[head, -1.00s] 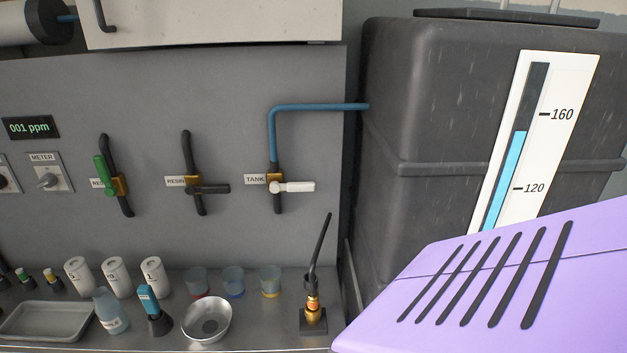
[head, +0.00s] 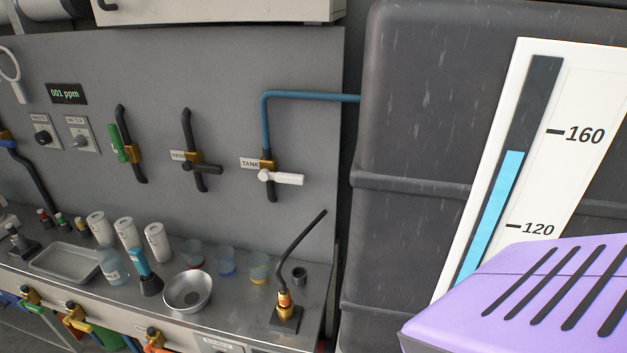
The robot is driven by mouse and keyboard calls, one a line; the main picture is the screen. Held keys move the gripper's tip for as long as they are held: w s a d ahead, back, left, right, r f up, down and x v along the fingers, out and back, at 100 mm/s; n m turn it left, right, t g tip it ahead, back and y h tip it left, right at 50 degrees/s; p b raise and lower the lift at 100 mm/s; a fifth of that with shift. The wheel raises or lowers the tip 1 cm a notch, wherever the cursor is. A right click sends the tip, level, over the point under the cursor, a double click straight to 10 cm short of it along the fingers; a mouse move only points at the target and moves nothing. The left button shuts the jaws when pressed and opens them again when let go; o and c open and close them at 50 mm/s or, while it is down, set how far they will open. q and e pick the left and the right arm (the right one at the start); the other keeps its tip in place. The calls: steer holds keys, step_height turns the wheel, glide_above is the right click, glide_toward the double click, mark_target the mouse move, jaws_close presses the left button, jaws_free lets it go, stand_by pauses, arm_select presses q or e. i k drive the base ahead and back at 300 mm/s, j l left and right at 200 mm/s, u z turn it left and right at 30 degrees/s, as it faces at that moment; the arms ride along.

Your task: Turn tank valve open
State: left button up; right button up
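The tank valve (head: 267,167) is a brass body on the panel, with the label "TANK" (head: 249,163) at its left. Its white handle (head: 283,178) points right, roughly level and across the vertical pipe. A blue pipe (head: 266,125) rises from the valve, bends right and runs to the large dark grey tank (head: 410,130). The tank's gauge (head: 510,165) has a light blue column standing between the 120 and 160 marks, nearer 160. Neither of my grippers is in view, and nothing touches the handle.
A purple slotted surface (head: 480,290) covers the lower right. The metal bench (head: 235,305) below the valve holds a bent black tube on a brass fitting (head: 284,303), a bowl (head: 187,291), cups and bottles. The air before the valve looks clear.

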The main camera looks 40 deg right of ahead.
mark_target(264, 174)
steer(key=k+l, duration=0.15)
steer(key=l, duration=0.25)
steer(key=k+l, duration=0.15)
steer(key=l, duration=0.2)
steer(key=k+l, duration=0.15)
steer(key=l, duration=0.25)
